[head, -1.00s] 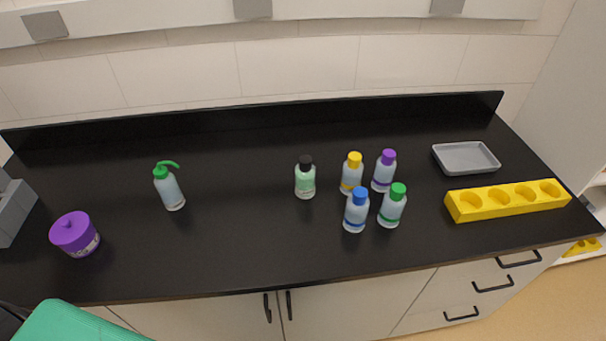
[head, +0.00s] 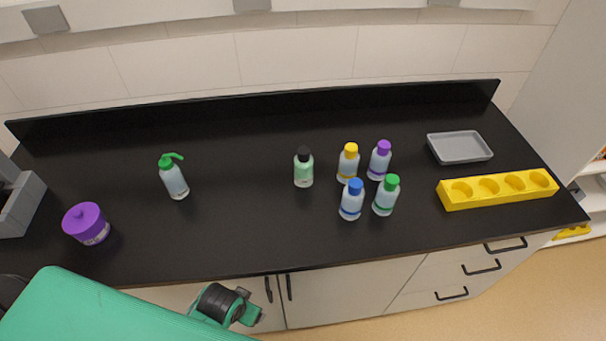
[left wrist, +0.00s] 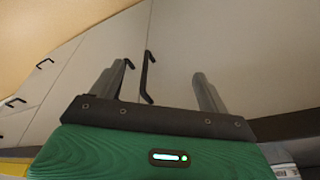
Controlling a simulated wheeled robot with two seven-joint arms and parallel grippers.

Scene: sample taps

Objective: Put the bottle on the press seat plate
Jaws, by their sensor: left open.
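Several bottles stand upright on the black counter: a pale green one with a black cap (head: 303,170), and bottles with yellow (head: 347,166), purple (head: 379,163), blue (head: 351,203) and green (head: 386,198) caps. A bottle with a green spout (head: 174,181) stands apart at left. A grey block-like fixture (head: 22,208) is cut off at the left edge; I cannot tell whether it holds the press seat plate. My left gripper's open, empty fingers (left wrist: 162,70) show in the left wrist view, in front of the cabinet doors, away from the bottles. My right gripper is out of view.
A purple lidded jar (head: 86,224) stands at the counter's left. A yellow holder with several round holes (head: 497,190) and a grey tray (head: 459,147) lie at right. The counter's middle front is clear. Drawer handles (head: 482,267) stick out below its front edge.

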